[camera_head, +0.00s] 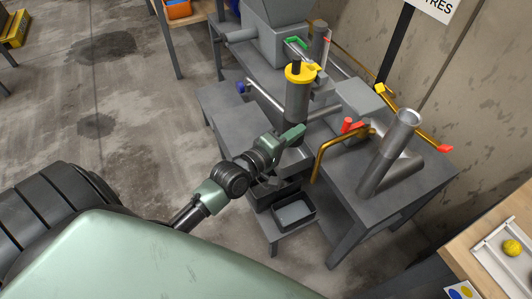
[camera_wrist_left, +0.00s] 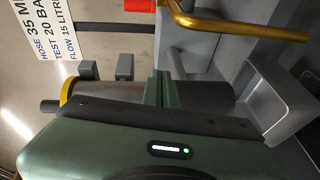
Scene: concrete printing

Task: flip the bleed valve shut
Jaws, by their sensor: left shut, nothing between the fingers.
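A red lever (camera_head: 349,126) stands at the top end of a bent brass pipe (camera_head: 322,155), whose open end hangs down over a small tray; I take this to be the bleed valve. Red also shows at the top edge of the left wrist view (camera_wrist_left: 139,5), beside the brass pipe (camera_wrist_left: 235,27). My left gripper (camera_head: 297,132) is shut and empty, left of the lever and apart from it, in front of the grey cylinder (camera_head: 297,100). Its closed green fingers (camera_wrist_left: 158,88) show in the left wrist view. My right gripper is out of view.
The cylinder has a yellow cap (camera_head: 301,72). A slanted grey tube (camera_head: 392,150) stands right of the lever. A dark tray (camera_head: 294,213) sits low under the pipe. Another red handle (camera_head: 445,149) ends the yellow wall pipe. Open floor (camera_head: 130,120) lies left.

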